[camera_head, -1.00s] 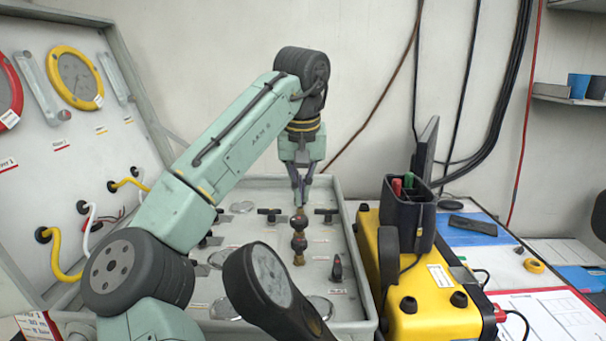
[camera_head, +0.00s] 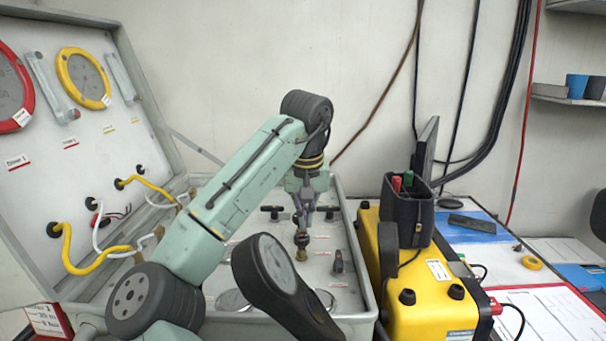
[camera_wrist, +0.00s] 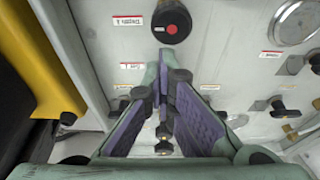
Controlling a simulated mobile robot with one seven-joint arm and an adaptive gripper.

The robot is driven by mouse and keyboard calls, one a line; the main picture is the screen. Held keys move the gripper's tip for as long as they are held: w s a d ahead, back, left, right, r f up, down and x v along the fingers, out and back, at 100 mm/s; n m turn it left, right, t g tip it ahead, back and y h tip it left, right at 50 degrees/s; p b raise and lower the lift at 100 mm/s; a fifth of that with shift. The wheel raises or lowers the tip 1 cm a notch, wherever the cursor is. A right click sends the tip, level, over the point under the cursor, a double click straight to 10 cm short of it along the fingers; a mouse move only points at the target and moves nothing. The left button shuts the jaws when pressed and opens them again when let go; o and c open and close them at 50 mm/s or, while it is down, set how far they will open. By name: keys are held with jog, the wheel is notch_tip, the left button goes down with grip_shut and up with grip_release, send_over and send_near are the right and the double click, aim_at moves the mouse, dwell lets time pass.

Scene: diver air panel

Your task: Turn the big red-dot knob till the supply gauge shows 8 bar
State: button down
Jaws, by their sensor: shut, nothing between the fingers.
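In the head view, a round black knob on a brass stem (camera_head: 301,254) under my gripper appears to be the same one. My gripper (camera_head: 304,222) points down over the panel, its fingers together and empty; they also show in the wrist view (camera_wrist: 164,70). A round silver-rimmed dial (camera_wrist: 297,22) is at the upper right of the wrist view. No supply gauge reading is legible.
The open lid carries a yellow-rimmed gauge (camera_head: 83,77), a red-rimmed gauge (camera_head: 25,95) and hoses (camera_head: 85,262). Another black knob (camera_head: 337,262) stands close to the right of my gripper. A yellow case (camera_head: 440,290) stands right of the panel.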

jog(key=shift+w+a+f, duration=0.15)
jog(key=shift+w+a, duration=0.1)
jog(key=shift+w, duration=0.3)
dwell(0.6)
jog(key=shift+a, duration=0.25)
jog(key=shift+a+f, duration=0.1)
jog(key=shift+a, duration=0.5)
jog(key=shift+s+a, duration=0.1)
jog(key=shift+s, duration=0.2)
notch_tip(320, 180, up, 6)
dwell(0.7)
jog(key=shift+d, duration=0.2)
